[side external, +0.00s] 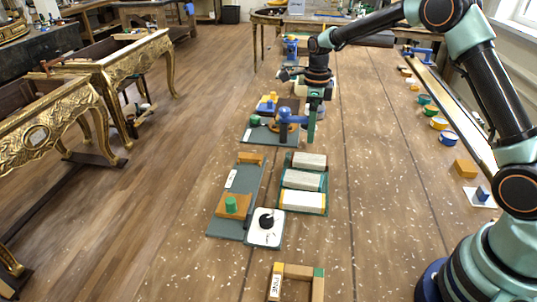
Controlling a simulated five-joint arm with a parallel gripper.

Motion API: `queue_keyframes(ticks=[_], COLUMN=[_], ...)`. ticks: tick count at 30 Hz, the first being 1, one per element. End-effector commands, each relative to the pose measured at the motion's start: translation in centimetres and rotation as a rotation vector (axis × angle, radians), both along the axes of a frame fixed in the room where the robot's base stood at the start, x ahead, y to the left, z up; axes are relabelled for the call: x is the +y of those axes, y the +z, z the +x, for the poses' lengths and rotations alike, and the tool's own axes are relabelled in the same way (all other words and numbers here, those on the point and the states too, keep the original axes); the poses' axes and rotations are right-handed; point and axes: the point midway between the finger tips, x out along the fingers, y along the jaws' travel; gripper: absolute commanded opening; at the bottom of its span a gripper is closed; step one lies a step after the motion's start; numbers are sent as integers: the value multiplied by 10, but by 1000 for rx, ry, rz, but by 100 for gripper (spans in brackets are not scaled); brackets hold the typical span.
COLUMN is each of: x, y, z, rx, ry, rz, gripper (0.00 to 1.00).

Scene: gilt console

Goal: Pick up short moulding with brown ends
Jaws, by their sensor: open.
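Three short pale mouldings lie side by side in a green tray (326,202) near the middle of the side view. The far moulding (309,160) seems to have brownish ends, but they are too small to be certain. The middle moulding (302,180) and the near moulding (302,200) show darker or yellowish edges. My gripper (313,118) points down beyond the tray's far side, apart from the mouldings. It is open, and I see nothing held in it. Its far finger is partly hidden among the coloured things behind.
A grey board (228,222) with a wooden block and green cylinder lies left of the tray. A white plate (266,228) with a black knob is nearby. A wooden frame (298,271) is in front. Blue and yellow tools stand behind.

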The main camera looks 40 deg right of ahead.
Motion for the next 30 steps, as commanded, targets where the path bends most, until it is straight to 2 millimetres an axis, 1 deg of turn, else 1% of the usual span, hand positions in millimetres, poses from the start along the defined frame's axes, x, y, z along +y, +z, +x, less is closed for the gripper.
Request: queue_keyframes(ticks=[1,6,14,19,21,25,30], x=[0,0,1,4,4,4,4], y=[-11,-36,-54,-79,-88,-97,-98], z=[-1,-1,-3,-9,-9,-8,-8], rx=[4,3,3,4,3,0,-1], ry=[1,2,4,4,3,3,4], rz=[0,0,0,0,1,0,0], gripper=[98,98,98,98,98,98,98])
